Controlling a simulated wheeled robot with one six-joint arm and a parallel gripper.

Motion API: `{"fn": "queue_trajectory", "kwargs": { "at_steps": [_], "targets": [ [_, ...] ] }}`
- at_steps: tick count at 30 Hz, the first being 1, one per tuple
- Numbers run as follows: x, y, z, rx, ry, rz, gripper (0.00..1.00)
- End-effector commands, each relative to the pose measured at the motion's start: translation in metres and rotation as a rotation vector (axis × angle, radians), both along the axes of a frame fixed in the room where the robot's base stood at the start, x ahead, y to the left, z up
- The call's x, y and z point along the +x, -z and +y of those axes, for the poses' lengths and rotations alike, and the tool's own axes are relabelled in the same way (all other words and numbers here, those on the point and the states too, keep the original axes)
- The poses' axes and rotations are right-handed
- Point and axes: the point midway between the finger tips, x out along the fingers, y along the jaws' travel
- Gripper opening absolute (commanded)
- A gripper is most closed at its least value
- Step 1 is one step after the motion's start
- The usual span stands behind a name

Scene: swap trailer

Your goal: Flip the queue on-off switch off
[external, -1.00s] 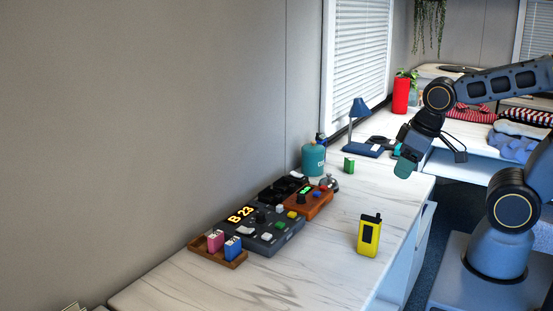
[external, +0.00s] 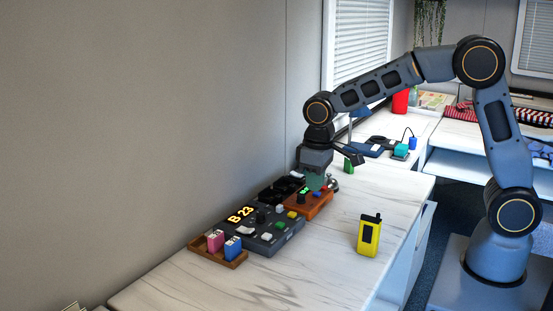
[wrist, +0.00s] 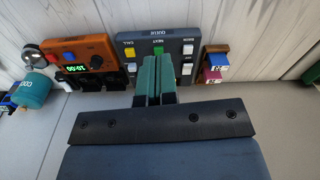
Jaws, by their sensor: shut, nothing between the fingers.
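The grey queue console (external: 290,236) lies on the counter with a lit "B 23" display (external: 240,214). It has yellow, green and white buttons and small switches. In the wrist view the console (wrist: 192,42) carries the word QUEUE, and its yellow (wrist: 129,52) and green (wrist: 158,50) buttons show. My teal fingers (wrist: 153,70) are shut and empty, and cover part of the console's middle there. In the external view my gripper (external: 315,183) is above the orange box, behind the console. I cannot tell which switch is the on-off switch or its position.
The orange timer box (external: 318,207) adjoins the console. A wooden tray (external: 232,264) with pink and blue blocks sits at its near end. A yellow handheld device (external: 368,238) stands to the right. A bell (wrist: 32,55) and teal canister (wrist: 36,90) are beyond the orange box.

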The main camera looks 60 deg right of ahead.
Motion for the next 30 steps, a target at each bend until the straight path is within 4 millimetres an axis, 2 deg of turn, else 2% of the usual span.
{"fn": "queue_trajectory", "kwargs": {
  "at_steps": [1, 3, 6, 10, 13, 18, 22, 30],
  "targets": [
    [0.02, 0.009, 0.009, -0.003, -0.003, 0.009, 0.0],
    [0.045, 0.018, 0.019, -0.005, 0.0, 0.01, 0.0],
    [0.077, 0.028, 0.034, -0.008, 0.007, 0.009, 0.0],
    [0.11, 0.033, 0.047, -0.008, 0.024, -0.007, 0.0],
    [0.129, 0.03, 0.054, -0.005, 0.039, -0.027, 0.0],
    [0.149, 0.007, 0.059, 0.006, 0.072, -0.074, 0.0],
    [0.155, -0.011, 0.059, 0.013, 0.093, -0.101, 0.0],
    [0.152, -0.013, 0.058, 0.01, 0.125, -0.084, 0.0]
  ]
}}
